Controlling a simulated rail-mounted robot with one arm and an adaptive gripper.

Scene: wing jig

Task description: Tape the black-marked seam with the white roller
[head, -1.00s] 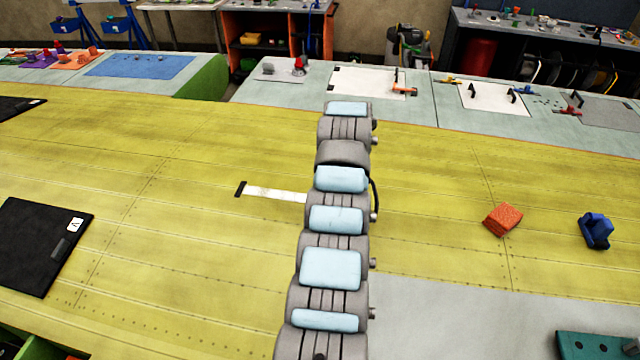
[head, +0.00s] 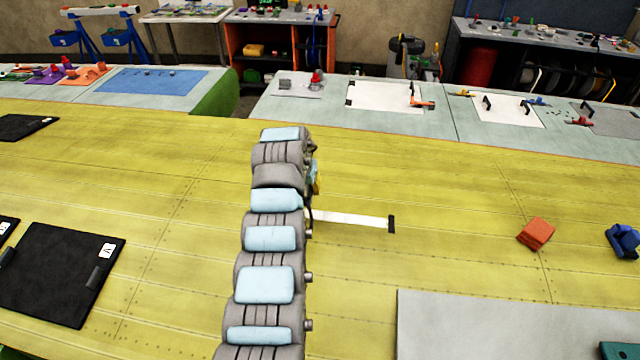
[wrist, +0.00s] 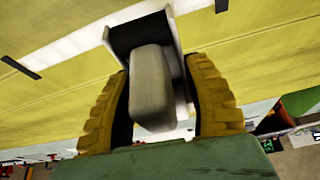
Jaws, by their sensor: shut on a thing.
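A white strip (head: 350,219) with a black mark (head: 391,224) at its right end lies on the yellow-green wing panel. Its left part is hidden behind my arm in the head view. In the wrist view the strip (wrist: 75,42) runs across the top, with black marks at the left (wrist: 20,67) and upper right (wrist: 221,5). My gripper (wrist: 155,90) has its two yellow ribbed fingers shut on the pale grey-white roller (wrist: 152,75), which has a black and white frame. In the head view only a small yellow bit of the gripper shows beside my arm. Contact between roller and panel is unclear.
An orange block (head: 536,233) and a blue tool (head: 623,240) rest on the panel at the right. A black mat (head: 60,275) lies at the left, and a grey sheet (head: 500,325) at the front right. Benches with tools line the back.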

